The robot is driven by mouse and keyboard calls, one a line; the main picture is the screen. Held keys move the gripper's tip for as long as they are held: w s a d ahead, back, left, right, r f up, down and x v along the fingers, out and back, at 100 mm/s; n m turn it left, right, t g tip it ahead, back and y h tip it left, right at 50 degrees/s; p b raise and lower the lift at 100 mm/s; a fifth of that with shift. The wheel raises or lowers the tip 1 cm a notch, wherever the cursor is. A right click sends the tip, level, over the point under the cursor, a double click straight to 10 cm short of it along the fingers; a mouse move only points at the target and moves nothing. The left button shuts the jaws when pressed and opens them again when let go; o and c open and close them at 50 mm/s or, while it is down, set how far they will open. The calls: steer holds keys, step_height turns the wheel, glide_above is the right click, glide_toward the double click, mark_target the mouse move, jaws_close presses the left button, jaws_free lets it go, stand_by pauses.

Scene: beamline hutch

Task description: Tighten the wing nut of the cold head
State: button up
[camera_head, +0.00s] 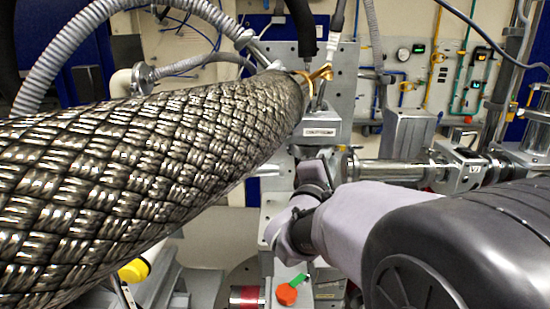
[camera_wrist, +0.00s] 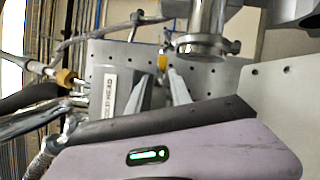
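The cold head (camera_head: 319,131) is a grey block with a label in the middle of the head view, and its label side (camera_wrist: 98,95) shows turned sideways in the wrist view. A small yellow piece (camera_wrist: 163,62) shows beside the block, just beyond my fingertips; it may be the wing nut, but its shape is too small to tell. My gripper (camera_wrist: 159,76) has two pale fingers with a gap between them, pointing at this piece. I see no clear contact. In the head view my gripper (camera_head: 316,165) is just below the block, its fingertips partly hidden.
A steel beam pipe (camera_head: 395,171) runs to the right. An orange knob (camera_head: 287,294) is low in front.

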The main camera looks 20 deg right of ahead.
steer(key=shift+w+d+r, duration=0.1)
steer(key=shift+w+d, duration=0.25)
steer(key=shift+w, duration=0.05)
steer(key=shift+c, duration=0.4)
jaws_close()
